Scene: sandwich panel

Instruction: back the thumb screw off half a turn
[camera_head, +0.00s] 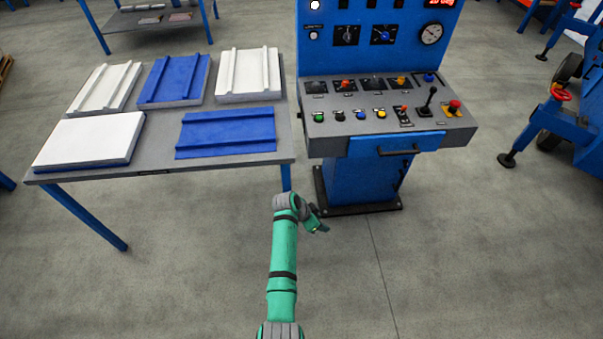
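The blue control console (375,160) stands right of centre, with a sloped grey panel of knobs, buttons and levers. I cannot pick out a thumb screw for certain among these small parts. An upright blue panel (403,55) behind the controls carries two dark-plated rotary switches (346,35) and a round white gauge (431,33). My green arm reaches up from the bottom edge. My gripper (318,226) is at its far end, in front of the console's base and apart from it. It is too small and turned away to show whether it is open or shut.
A grey table (230,167) with white and blue panels stands left of the console. A drawer with a dark handle (398,151) is on the console's front. Blue machinery (565,120) with a red handwheel stands at right. The floor in front is clear.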

